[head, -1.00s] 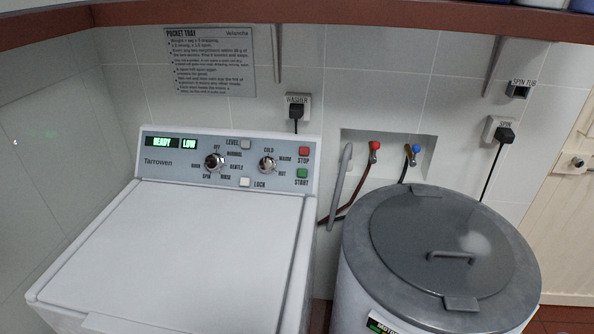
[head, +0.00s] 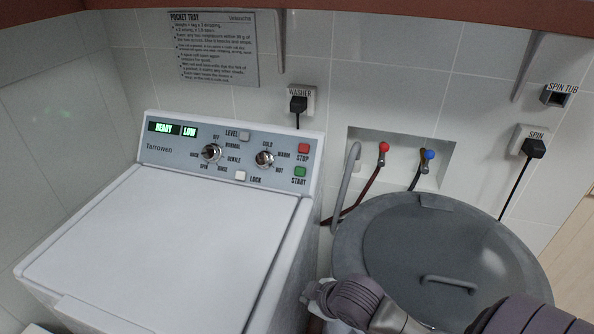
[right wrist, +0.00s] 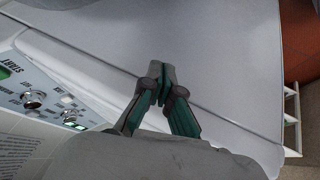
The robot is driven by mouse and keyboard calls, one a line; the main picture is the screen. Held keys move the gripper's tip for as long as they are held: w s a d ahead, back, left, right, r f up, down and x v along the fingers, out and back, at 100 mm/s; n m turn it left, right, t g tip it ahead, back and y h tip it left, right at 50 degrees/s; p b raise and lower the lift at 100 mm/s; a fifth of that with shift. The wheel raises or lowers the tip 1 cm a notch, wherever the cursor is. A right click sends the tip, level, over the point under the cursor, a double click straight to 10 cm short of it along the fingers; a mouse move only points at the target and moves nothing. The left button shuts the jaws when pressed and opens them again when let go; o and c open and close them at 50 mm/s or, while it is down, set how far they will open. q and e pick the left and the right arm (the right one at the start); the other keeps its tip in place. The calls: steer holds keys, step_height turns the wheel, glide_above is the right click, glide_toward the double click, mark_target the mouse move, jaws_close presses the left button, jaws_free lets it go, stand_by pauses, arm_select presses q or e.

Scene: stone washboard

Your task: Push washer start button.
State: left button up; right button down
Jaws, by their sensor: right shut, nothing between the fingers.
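The washer (head: 150,235) stands at the left in the head view, its lid closed. Its green START button (head: 300,171) is at the right end of the control panel, below the red STOP button (head: 304,148). The panel display (head: 173,129) reads READY and LOW. My right gripper (head: 308,291) is at the bottom middle, beside the washer's right side and apart from the START button. In the right wrist view my right gripper (right wrist: 162,76) is shut and empty, with the white washer top behind it. The control panel shows at that view's left. My left gripper is not in view.
The grey-lidded spin tub (head: 440,250) stands right of the washer, partly behind my right arm. Red (head: 384,148) and blue (head: 428,155) taps and a grey hooked pipe (head: 345,185) are at the wall. A reddish shelf (head: 330,14) crosses the top.

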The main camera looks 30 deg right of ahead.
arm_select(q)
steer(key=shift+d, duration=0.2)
arm_select(e)
steer(key=w+d+r+n+t, duration=0.5)
steer(key=w+d+r, duration=1)
steer(key=w+r, duration=0.2)
steer(key=shift+w+d+n+t, duration=0.15)
steer(key=shift+w+n+t, duration=0.15)
steer(key=shift+w+n, duration=0.1)
steer(key=shift+f, duration=0.1)
steer(key=p, duration=0.2)
glide_toward(296, 172)
steer(key=w+a, duration=0.3)
steer(key=w, duration=0.1)
steer(key=shift+w+d+f+p, duration=0.25)
steer(key=shift+d+f, duration=0.1)
steer(key=shift+d, duration=0.15)
steer(key=shift+w+d+f+p, duration=0.1)
steer(key=shift+w+d+f, duration=0.25)
steer(key=shift+d, duration=0.1)
steer(key=shift+w+d+f, duration=0.3)
steer(key=shift+d+f, duration=0.2)
steer(key=shift+f, duration=0.05)
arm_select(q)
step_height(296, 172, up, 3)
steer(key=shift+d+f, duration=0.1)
